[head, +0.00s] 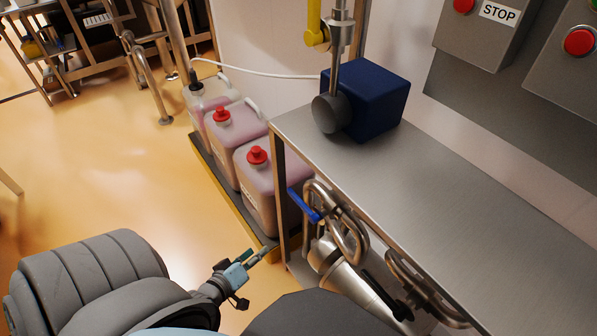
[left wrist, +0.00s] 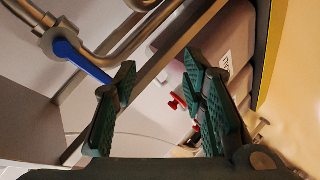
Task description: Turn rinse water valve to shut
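A valve with a blue lever (head: 304,205) sits on a bent steel pipe (head: 345,222) under the edge of the steel bench; no label shows that it is the rinse water valve. In the left wrist view the blue lever (left wrist: 80,60) slants down toward the tip of the left finger, whose pad overlaps the lever's end in the picture; contact cannot be told. My left gripper (head: 260,256) is open and empty, below and left of the lever in the head view. Its parted green pads (left wrist: 160,68) show in the wrist view. My right gripper is not in view.
Pink-filled canisters with red caps (head: 257,156) stand on a yellow-edged tray left of the bench (head: 460,190). A dark blue box (head: 375,98) is on the bench. A yellow handle (head: 314,25) hangs above. The floor (head: 90,180) at left is clear.

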